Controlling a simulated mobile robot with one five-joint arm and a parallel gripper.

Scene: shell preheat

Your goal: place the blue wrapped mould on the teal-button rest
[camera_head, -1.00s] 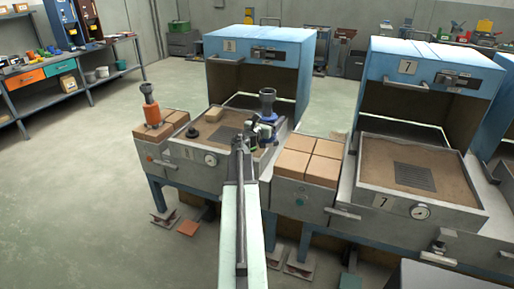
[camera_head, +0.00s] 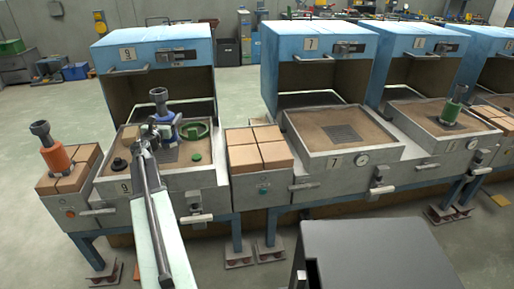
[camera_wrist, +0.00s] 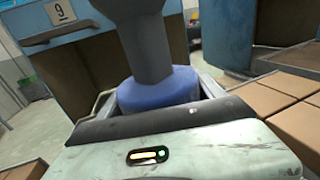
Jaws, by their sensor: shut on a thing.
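The blue wrapped mould (camera_head: 165,118) has a dark grey funnel-shaped top and is upright at station 9 in the head view. My gripper (camera_head: 164,131) is shut on it. Whether its base touches the station 9 tray (camera_head: 206,182) is hidden. In the wrist view the mould's grey neck and blue body (camera_wrist: 160,90) stand just beyond my wrist. The teal-button rest (camera_head: 243,190) lies right of station 9, between it and station 7. Four-sided tan bricks cover its top, which is empty. Its teal button (camera_head: 264,190) is on the front.
An orange mould (camera_head: 56,158) stands on the brick rest at far left. Station 7's tray (camera_head: 300,146) is empty. A green ring (camera_head: 195,130) and a black knob (camera_head: 119,165) are at station 9. A dark grey box (camera_head: 375,255) is in front.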

